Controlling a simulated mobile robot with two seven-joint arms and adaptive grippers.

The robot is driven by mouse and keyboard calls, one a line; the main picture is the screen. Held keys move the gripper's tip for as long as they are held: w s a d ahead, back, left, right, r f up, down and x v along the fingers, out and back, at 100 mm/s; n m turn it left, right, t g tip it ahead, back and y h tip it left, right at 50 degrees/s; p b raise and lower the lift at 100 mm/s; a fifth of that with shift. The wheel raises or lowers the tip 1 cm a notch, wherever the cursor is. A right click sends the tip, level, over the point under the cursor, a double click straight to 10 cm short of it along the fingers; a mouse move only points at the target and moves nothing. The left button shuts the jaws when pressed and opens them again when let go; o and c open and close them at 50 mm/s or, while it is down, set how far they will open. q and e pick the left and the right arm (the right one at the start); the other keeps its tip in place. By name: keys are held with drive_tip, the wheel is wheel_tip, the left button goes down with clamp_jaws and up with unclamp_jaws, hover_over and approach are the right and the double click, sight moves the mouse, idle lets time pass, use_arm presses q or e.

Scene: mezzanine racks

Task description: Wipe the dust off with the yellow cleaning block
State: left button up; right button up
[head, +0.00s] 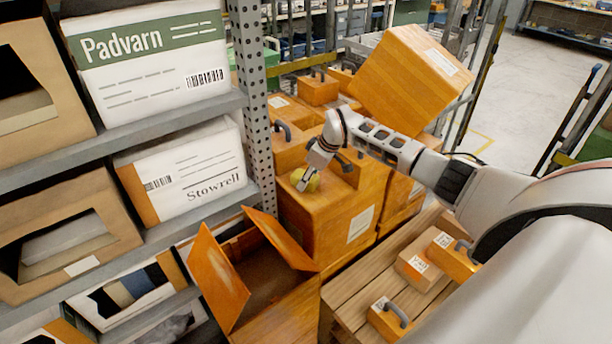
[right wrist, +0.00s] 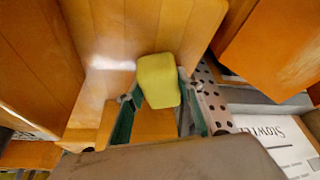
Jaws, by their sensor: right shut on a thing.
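The yellow cleaning block (head: 308,184) is held in my right gripper (head: 304,178), over the top of an orange-brown box (head: 335,225) in the head view. In the right wrist view the yellow block (right wrist: 160,80) sits between the two green-padded fingers of my right gripper (right wrist: 160,108). The block is on or just above the box top; I cannot tell whether it touches. A pale smear (right wrist: 112,63), perhaps dust or a glare, lies left of the block on the wooden surface. My left gripper is not in view.
An open-flapped carton (head: 222,282) stands in front of the box. A perforated rack post (head: 256,110) and shelves with cartons (head: 185,170) are close on the left. A large tilted box (head: 410,75) rises behind my forearm. Small handled boxes (head: 430,262) lie on a slatted pallet.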

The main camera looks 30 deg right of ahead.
drive_tip(key=shift+s+f, duration=0.3)
drive_tip(key=shift+f, duration=0.15)
wheel_tip(320, 180, up, 3)
drive_tip(key=p, duration=0.2)
drive_tip(key=shift+w+d+f+p, duration=0.1)
drive_tip(key=shift+d+f+p, duration=0.05)
drive_tip(key=shift+p, duration=0.15)
wheel_tip(320, 180, up, 2)
drive_tip(key=shift+w+r, duration=0.1)
drive_tip(key=shift+r, duration=0.8)
drive_tip(key=shift+r, duration=1.5)
